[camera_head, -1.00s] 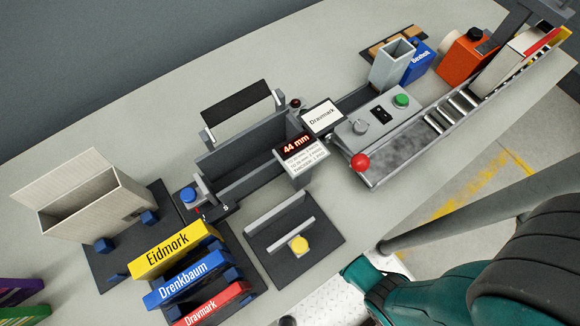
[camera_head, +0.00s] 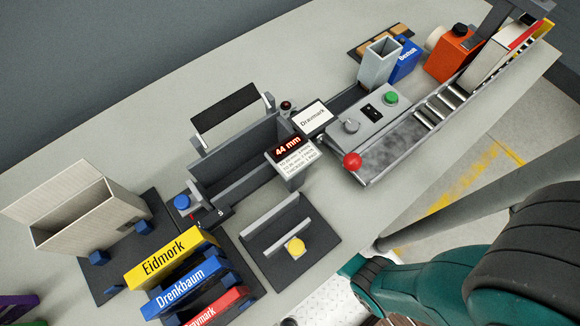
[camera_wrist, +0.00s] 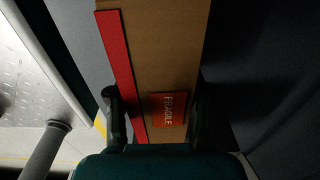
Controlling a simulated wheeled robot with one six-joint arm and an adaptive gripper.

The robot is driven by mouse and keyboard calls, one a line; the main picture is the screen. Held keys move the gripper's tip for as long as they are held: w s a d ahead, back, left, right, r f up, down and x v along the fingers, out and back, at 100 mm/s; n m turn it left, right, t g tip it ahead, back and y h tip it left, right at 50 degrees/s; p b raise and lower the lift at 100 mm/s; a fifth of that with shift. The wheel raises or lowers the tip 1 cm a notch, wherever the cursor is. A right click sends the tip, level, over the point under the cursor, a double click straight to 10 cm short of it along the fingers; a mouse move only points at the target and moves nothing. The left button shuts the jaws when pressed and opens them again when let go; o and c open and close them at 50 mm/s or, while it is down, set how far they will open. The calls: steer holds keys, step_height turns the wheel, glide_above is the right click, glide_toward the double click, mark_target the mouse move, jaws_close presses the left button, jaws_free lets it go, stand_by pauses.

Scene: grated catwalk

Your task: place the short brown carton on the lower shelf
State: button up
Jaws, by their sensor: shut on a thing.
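A brown carton (camera_wrist: 165,45) with a red strip along its left side and a red "FRAGILE" label (camera_wrist: 168,108) fills the middle of the wrist view. My gripper (camera_wrist: 158,98) is shut on it, with one dark finger on each side. The carton's far end runs out of the top of the picture, so its full length is hidden. In the head view my teal arm comes in at the lower right, and the gripper is out of that picture. I cannot make out a lower shelf in either view.
A grey bench (camera_head: 95,155) holds an open beige box (camera_head: 85,215), yellow, blue and red labelled boxes, a 44 mm gauge sign (camera_head: 288,147), a control panel (camera_head: 370,115) and a roller track (camera_head: 440,107).

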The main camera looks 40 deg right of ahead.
steer(key=shift+f, duration=0.1)
steer(key=o, duration=1.4)
steer(key=shift+c, duration=0.2)
steer(key=r, duration=1.2)
steer(key=shift+a+r, duration=0.15)
steer(key=shift+a, duration=0.1)
